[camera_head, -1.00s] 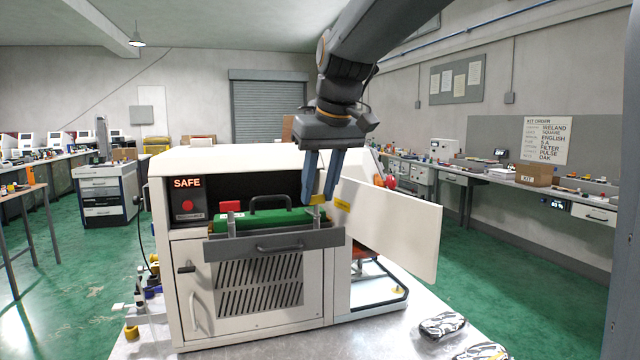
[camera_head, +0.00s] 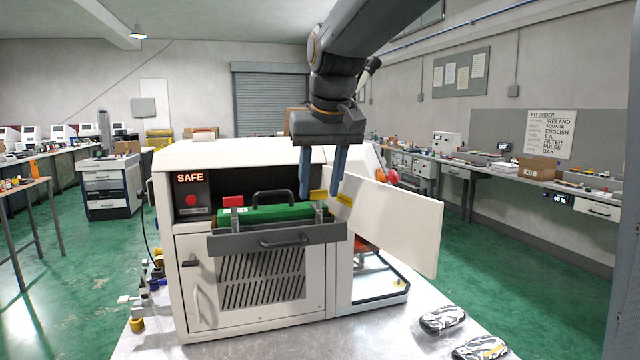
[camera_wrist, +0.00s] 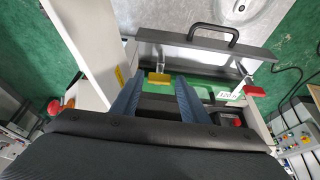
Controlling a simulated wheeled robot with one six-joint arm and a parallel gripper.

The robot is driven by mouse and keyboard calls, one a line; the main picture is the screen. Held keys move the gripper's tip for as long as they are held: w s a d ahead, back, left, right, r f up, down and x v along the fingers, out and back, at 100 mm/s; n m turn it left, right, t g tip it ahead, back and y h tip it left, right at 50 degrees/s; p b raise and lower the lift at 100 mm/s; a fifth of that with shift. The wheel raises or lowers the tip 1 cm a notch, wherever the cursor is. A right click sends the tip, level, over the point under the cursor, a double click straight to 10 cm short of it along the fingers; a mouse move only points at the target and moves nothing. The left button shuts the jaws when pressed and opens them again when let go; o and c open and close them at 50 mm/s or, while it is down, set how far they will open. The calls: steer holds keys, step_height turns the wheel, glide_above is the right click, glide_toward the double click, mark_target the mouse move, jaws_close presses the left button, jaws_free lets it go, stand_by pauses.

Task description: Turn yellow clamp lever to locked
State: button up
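The yellow clamp lever (camera_head: 318,196) is at the right end of the pulled-out drawer of the white machine; it also shows in the wrist view (camera_wrist: 159,78). A red lever (camera_head: 233,201) is at the drawer's left end. Between them lies a green block with a black handle (camera_head: 280,212). My gripper (camera_head: 321,194) points down with its two blue fingers apart, one on each side of the yellow lever in the head view. In the wrist view the lever shows between and beyond the fingertips. I cannot tell whether a finger touches it.
The drawer front (camera_head: 277,241) has a dark handle. An open white door panel (camera_head: 395,225) stands close to the right of my fingers. A panel reading SAFE (camera_head: 190,190) is at the left. Black-and-white patterned items (camera_head: 442,319) lie on the table at the front right.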

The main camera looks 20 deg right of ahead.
steer(key=shift+o, duration=0.3)
steer(key=shift+r, duration=0.3)
steer(key=b+v, duration=0.1)
steer(key=v, duration=0.6)
steer(key=shift+s, duration=0.2)
steer(key=shift+s+a, duration=0.1)
